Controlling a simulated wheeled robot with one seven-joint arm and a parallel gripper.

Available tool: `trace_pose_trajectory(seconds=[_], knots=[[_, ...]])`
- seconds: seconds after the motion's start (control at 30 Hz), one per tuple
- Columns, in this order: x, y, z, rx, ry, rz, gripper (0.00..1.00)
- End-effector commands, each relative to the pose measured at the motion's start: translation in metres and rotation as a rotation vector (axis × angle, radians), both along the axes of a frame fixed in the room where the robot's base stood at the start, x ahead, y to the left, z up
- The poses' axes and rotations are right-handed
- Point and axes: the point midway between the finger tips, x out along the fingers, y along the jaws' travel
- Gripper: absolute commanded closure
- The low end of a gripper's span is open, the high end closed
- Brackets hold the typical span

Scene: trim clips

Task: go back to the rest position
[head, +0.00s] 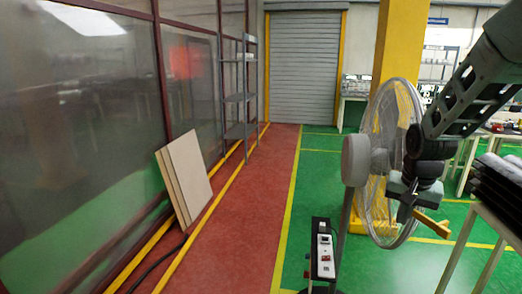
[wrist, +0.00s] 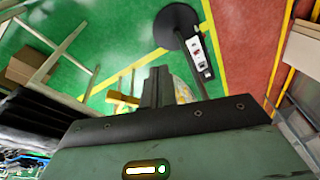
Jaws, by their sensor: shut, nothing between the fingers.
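My gripper (head: 404,214) hangs at the end of my arm on the right side of the head view, fingers pointing down. It overlaps the wire cage of a large fan (head: 385,120); I cannot tell how far apart they are. In the wrist view my gripper (wrist: 155,88) shows as dark fingers close together, shut and empty, above the green floor.
The fan's post carries a control box (head: 323,257) with switches; it also shows in the wrist view (wrist: 197,50). A table with black trays (head: 497,190) stands at the right. Boards (head: 184,178) lean on the left glass wall. The red walkway (head: 240,220) is mostly clear.

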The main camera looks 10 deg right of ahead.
Motion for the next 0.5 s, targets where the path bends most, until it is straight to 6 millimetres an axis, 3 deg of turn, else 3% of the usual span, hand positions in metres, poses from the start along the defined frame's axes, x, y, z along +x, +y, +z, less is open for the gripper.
trace_pose_trajectory(seconds=[0.03,0.1,0.17,0.3,0.4,0.5], knots=[[-0.008,0.039,-0.017,0.021,0.009,0.103,1.0],[-0.025,0.087,-0.027,0.045,0.028,0.243,1.0],[-0.043,0.126,-0.036,0.06,0.044,0.37,1.0],[-0.105,0.205,-0.059,0.072,0.088,0.685,1.0],[-0.156,0.245,-0.076,0.061,0.119,0.907,1.0],[-0.202,0.267,-0.091,0.037,0.148,1.096,1.0]])
